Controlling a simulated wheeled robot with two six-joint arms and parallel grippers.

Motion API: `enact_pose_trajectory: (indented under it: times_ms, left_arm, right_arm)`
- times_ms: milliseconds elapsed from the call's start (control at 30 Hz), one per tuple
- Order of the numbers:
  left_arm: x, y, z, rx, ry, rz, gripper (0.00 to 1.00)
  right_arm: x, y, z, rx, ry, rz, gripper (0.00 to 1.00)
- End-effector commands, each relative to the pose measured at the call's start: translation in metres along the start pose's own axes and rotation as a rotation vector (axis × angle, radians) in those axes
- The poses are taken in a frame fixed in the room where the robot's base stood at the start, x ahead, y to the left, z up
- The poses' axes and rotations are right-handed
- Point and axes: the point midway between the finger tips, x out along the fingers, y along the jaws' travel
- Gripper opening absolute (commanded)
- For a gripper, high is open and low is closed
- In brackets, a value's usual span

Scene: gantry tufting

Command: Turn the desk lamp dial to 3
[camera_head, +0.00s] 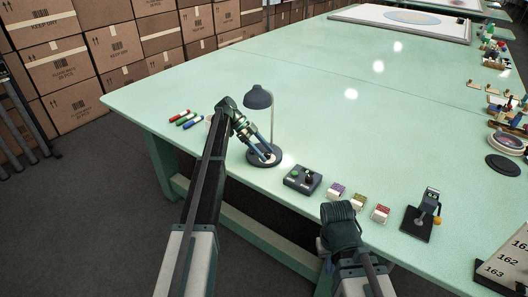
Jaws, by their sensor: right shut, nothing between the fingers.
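The grey desk lamp (258,98) stands near the table's front edge. Its dark shade is at the top of a thin curved stem, over a round base (252,160). My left gripper (267,154) points down at the lamp's base, its tips at or just above it. The gripper covers part of the base, so I cannot make out the dial, its marks or any contact. The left fingers are too small to tell open from shut. My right gripper (340,228) is at the front edge, right of the lamp and well apart from it, shut and empty; its fingertips are hard to see.
A dark box (302,180) with a green button and a black knob sits right of the lamp. Several small coloured blocks (359,203) and a black-based device (418,223) stand further right. Marker pens (186,118) lie to the left. The table (330,110) behind the lamp is clear.

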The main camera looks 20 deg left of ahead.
Motion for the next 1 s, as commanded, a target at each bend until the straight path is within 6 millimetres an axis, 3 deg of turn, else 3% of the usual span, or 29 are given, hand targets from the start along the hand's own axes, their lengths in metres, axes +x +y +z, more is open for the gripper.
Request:
enact_pose_trajectory:
  times_ms: [267, 700, 1000]
  left_arm:
    - [-0.009, -0.001, -0.002, 0.0, 0.001, -0.002, 0.64]
    - [-0.094, -0.002, -0.004, -0.001, 0.0, -0.002, 0.64]
    - [-0.132, -0.001, -0.002, 0.0, 0.001, -0.001, 0.64]
  right_arm:
    - [-0.007, 0.001, 0.0, 0.0, 0.0, 0.0, 0.0]
    - [-0.069, 0.007, 0.004, 0.001, 0.0, 0.0, 0.0]
    - [-0.094, 0.009, 0.005, 0.001, 0.0, 0.0, 0.0]
